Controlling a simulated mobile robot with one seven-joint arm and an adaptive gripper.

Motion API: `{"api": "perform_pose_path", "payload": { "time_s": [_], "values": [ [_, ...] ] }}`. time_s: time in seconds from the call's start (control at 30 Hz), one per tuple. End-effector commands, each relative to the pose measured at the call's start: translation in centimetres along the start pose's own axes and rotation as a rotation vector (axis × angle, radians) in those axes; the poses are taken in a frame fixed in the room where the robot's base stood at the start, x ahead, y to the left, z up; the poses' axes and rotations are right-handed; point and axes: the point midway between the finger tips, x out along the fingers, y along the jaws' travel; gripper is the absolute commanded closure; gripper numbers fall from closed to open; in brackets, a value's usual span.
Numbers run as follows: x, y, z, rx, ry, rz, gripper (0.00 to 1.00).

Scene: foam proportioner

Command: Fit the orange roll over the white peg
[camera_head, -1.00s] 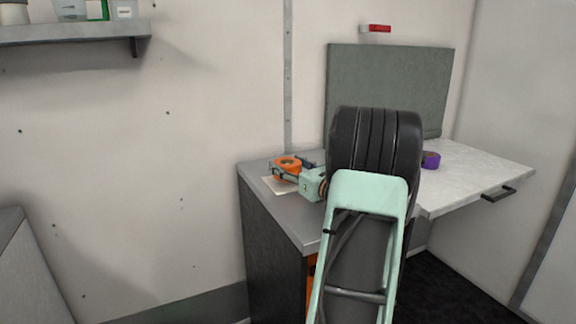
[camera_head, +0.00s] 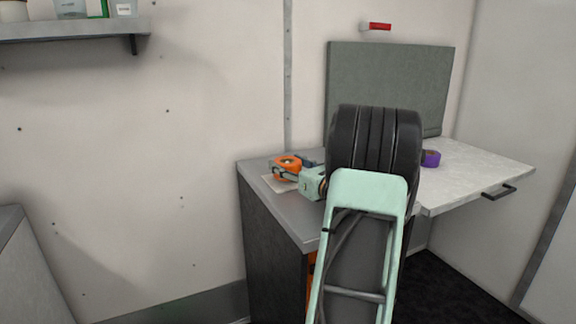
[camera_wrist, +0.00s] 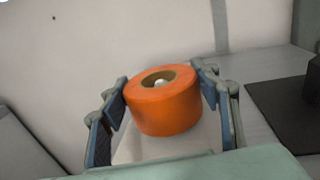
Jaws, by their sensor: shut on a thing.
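The orange roll (camera_wrist: 165,110) sits between the two fingers of my gripper (camera_wrist: 161,92) in the wrist view, its hole facing up and slightly tilted in the picture. My gripper is shut on its sides. A small white rounded thing, apparently the tip of the white peg (camera_wrist: 160,83), shows inside the roll's brown-lined hole. The rest of the peg is hidden by the roll, and I cannot tell how low the roll sits. In the head view the roll (camera_head: 288,163) is over a pale plate (camera_head: 275,184) on the grey counter.
The grey counter (camera_head: 285,222) holds the pale plate near its back left. A purple roll (camera_head: 431,158) lies on the white worktop (camera_head: 480,167) to the right, behind my arm. A red-ended fitting (camera_head: 378,27) is on the wall. A shelf (camera_head: 70,32) is at upper left.

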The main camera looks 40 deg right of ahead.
Motion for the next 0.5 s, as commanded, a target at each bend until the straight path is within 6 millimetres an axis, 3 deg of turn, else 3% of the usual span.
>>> {"api": "perform_pose_path", "payload": {
  "time_s": [0.5],
  "values": [
    [0.01,0.00,0.86,-0.001,-0.001,0.000,0.70]
  ]
}}
